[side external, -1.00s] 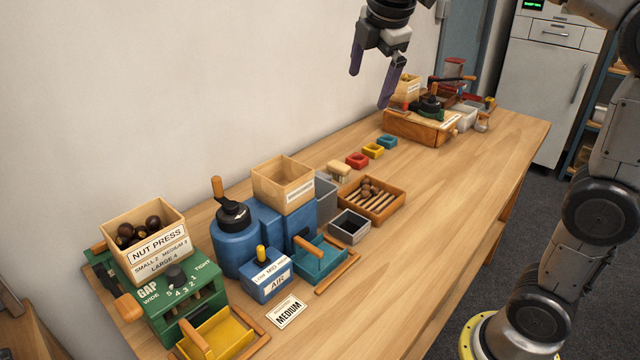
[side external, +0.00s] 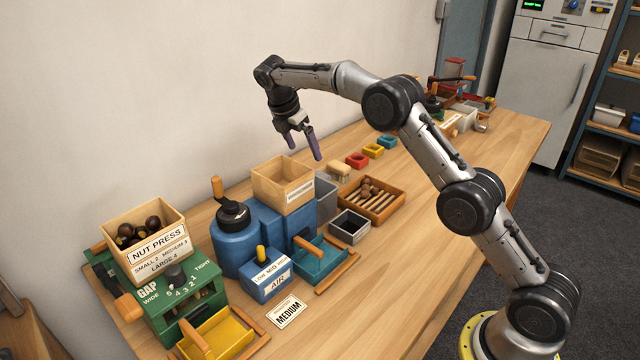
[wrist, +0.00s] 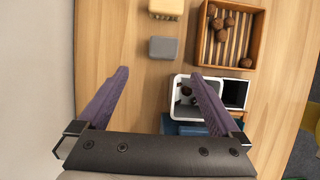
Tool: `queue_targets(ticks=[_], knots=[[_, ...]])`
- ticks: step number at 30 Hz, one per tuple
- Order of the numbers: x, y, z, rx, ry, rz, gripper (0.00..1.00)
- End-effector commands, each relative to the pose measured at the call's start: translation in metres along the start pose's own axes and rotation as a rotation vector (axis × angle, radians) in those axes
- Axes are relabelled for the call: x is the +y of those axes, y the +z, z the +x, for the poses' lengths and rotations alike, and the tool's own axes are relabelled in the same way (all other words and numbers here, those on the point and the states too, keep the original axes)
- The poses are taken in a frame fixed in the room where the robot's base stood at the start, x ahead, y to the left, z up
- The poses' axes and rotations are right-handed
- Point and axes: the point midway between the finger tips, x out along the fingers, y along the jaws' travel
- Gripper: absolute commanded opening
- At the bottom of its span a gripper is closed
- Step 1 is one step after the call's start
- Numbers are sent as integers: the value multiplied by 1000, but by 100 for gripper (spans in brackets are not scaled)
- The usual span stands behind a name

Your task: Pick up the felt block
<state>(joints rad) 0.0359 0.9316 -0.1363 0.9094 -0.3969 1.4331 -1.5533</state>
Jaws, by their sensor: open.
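A grey block, which I take for the felt block (wrist: 164,47), lies on the wooden table in the wrist view. It is just past the fingertips in the picture, between the brush and a white-rimmed bin. In the side view I cannot clearly pick it out among the grey things behind the wooden hopper. My gripper (side external: 304,152) is open and empty, pointing down above the back of the table near the hopper. In the wrist view its two purple fingers (wrist: 159,75) stand wide apart, with bare table between them and nothing held.
A wooden hopper (side external: 283,182) stands tall on the blue machine (side external: 258,226) near my gripper. Close by are a pale brush (side external: 339,170), a slatted tray (side external: 397,207) with chestnuts, a dark-lined box (side external: 349,226) and a white-rimmed bin (wrist: 174,97). The wall is behind.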

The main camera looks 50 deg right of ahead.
Motion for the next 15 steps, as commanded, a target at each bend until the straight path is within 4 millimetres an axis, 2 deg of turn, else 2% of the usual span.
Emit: queue_targets(ticks=[9, 15], knots=[[-2, 1, 58, 0, -4, 1, 100], [-2, 1, 75, 0, -2, 1, 100]])
